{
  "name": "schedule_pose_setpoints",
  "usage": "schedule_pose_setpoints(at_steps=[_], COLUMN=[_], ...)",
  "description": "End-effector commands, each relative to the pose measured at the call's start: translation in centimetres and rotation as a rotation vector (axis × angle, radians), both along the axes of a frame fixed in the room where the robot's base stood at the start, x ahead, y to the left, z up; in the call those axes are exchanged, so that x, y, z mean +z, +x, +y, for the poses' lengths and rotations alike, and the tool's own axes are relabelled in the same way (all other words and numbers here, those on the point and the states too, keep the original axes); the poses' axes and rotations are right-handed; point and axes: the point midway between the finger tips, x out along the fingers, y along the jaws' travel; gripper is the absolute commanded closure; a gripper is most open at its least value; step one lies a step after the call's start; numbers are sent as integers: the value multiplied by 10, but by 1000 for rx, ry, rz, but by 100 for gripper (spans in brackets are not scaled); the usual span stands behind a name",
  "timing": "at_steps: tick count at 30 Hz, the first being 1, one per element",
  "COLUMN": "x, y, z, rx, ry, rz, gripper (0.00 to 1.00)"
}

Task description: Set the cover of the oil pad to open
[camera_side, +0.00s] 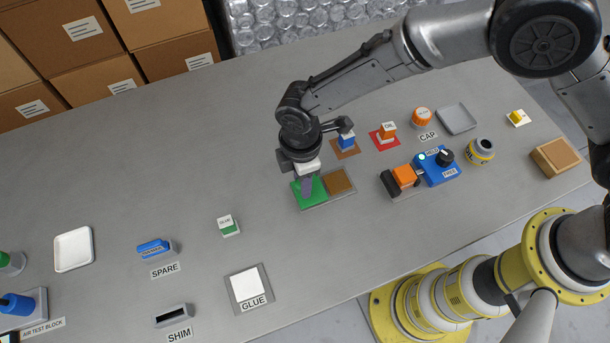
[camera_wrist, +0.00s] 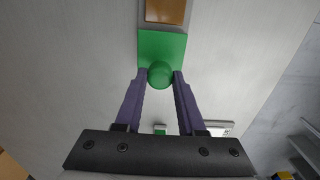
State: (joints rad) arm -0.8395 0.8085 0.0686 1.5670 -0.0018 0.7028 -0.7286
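A grey tray (camera_side: 331,203) in the side view holds a bright green square cover (camera_side: 313,198) on its left and a brown square pad (camera_side: 338,181) on its right. The green cover (camera_wrist: 176,45) also shows in the wrist view, with a round green knob (camera_wrist: 160,75) on it and the brown pad (camera_wrist: 165,10) beyond it. My gripper (camera_side: 307,190) is down over the green cover. Its purple fingers (camera_wrist: 160,78) stand on either side of the knob and appear to touch it. In the side view the fingers hide the knob.
Behind stand a blue block (camera_side: 347,139) on a brown mat and an orange block (camera_side: 389,129) on a red mat. To the right is a blue box with a dark knob (camera_side: 438,165). A green-and-white glue block (camera_side: 228,226) stands left, with clear table around it.

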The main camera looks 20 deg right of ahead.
Motion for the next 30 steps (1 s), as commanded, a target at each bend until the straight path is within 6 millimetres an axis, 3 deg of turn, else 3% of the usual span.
schedule_pose_setpoints(at_steps=[1, 5, 17, 20, 30], x=[2, 1, 8, 21, 93], y=[0, 0, 1, 1, 1], z=[6, 4, 3, 3, 3], rx=[2, 2, 1, 1, 2], ry=[13, 10, 8, 9, 11], rz=[-8, -6, -5, -6, -7], gripper=[54, 32, 32, 32, 32])
